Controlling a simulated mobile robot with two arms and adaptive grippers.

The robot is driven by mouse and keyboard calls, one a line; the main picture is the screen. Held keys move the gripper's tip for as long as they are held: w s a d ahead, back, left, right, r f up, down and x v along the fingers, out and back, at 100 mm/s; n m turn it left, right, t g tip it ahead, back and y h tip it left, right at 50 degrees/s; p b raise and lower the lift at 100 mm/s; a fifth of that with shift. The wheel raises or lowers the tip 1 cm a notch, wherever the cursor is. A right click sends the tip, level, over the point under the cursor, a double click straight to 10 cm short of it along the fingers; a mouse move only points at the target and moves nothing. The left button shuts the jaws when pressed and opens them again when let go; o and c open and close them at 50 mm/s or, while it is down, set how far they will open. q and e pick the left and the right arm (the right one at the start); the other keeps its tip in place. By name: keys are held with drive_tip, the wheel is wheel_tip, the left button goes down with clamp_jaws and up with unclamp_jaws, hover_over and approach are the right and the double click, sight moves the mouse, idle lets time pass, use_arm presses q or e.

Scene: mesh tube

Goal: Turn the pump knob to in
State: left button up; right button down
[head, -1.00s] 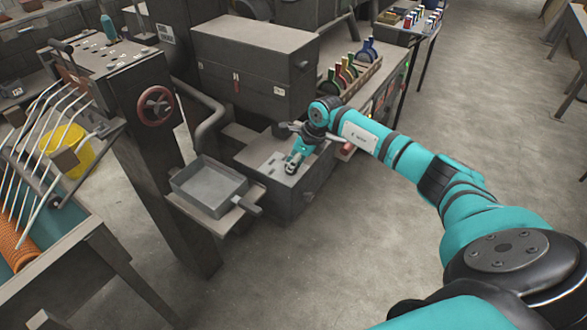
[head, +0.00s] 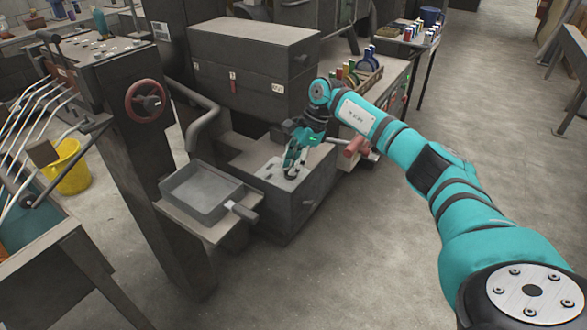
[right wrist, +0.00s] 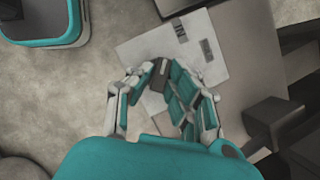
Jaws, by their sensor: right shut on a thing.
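The pump knob (right wrist: 158,72) is a small dark grey piece on a pale plate (right wrist: 215,60) in the right wrist view. A dark IN mark (right wrist: 180,31) and a second small dark mark (right wrist: 207,48) are on the plate beyond it. My right gripper (right wrist: 160,78) is shut on the knob, with its fingers on both sides. In the head view my right gripper (head: 292,166) reaches down to the top of a low grey box (head: 306,198); its fingers hide most of the knob there. My left gripper is not in view.
A grey tray (head: 203,208) stands left of the box, near a post with a red handwheel (head: 146,100). A large grey cabinet (head: 250,75) stands behind. A red-handled lever (head: 357,147) is close to my right arm. The floor at the front is clear.

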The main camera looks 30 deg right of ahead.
idle(0.5)
drive_tip(key=c, duration=1.3)
unclamp_jaws()
drive_tip(key=v, duration=1.2)
drive_tip(key=shift+a+f, duration=0.1)
